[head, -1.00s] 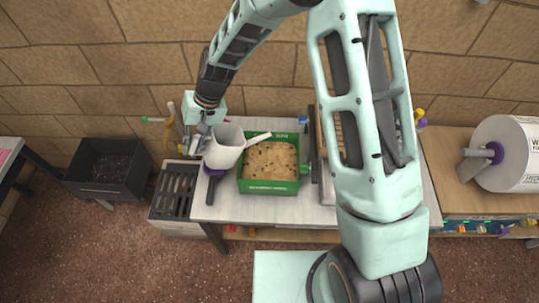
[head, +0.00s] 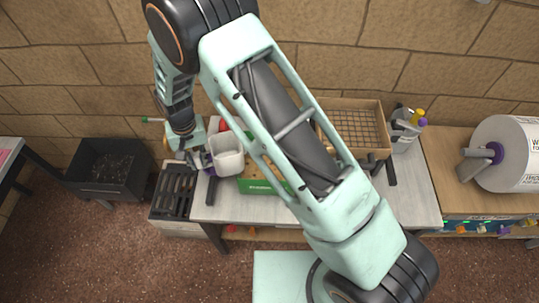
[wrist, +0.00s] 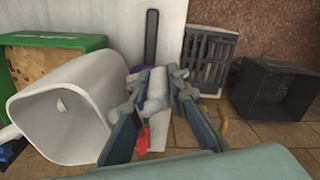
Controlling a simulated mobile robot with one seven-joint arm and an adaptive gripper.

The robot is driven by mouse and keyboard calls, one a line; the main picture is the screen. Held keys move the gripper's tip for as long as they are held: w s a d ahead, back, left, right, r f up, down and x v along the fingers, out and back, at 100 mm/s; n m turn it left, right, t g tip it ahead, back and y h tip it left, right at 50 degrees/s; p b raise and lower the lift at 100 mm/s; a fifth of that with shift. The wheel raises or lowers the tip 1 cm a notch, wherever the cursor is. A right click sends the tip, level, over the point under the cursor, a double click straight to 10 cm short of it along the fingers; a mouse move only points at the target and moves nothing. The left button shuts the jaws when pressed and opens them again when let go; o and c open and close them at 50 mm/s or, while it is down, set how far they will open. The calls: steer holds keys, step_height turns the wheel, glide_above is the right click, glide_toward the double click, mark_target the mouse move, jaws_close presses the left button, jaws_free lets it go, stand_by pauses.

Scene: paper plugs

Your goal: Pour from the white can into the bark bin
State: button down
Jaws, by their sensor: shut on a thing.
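The white can (head: 226,160) is in my gripper (head: 198,158), above the left end of the table. My gripper is shut on the can's handle side; the fingers (wrist: 155,105) show in the wrist view beside the can (wrist: 85,118). The can's open mouth shows from above in the head view, and I see no contents in it. The bark bin, a dark box with dark chips (head: 106,168), stands on the floor at far left, well apart from the can. It also shows at the right of the wrist view (wrist: 275,95).
A green tub (head: 262,187) of tan material is behind my arm, right of the can. A dark slotted crate (head: 174,190) stands between the table (head: 235,212) and the bark bin. A wire-bottomed wooden tray (head: 354,128) and a paper roll (head: 510,150) are further right.

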mark_target(196, 154)
steer(key=shift+f, duration=0.5)
steer(key=shift+d, duration=0.1)
steer(key=shift+r, duration=0.2)
steer(key=shift+r+p, duration=0.85)
steer(key=shift+r, duration=1)
steer(key=shift+w, duration=0.1)
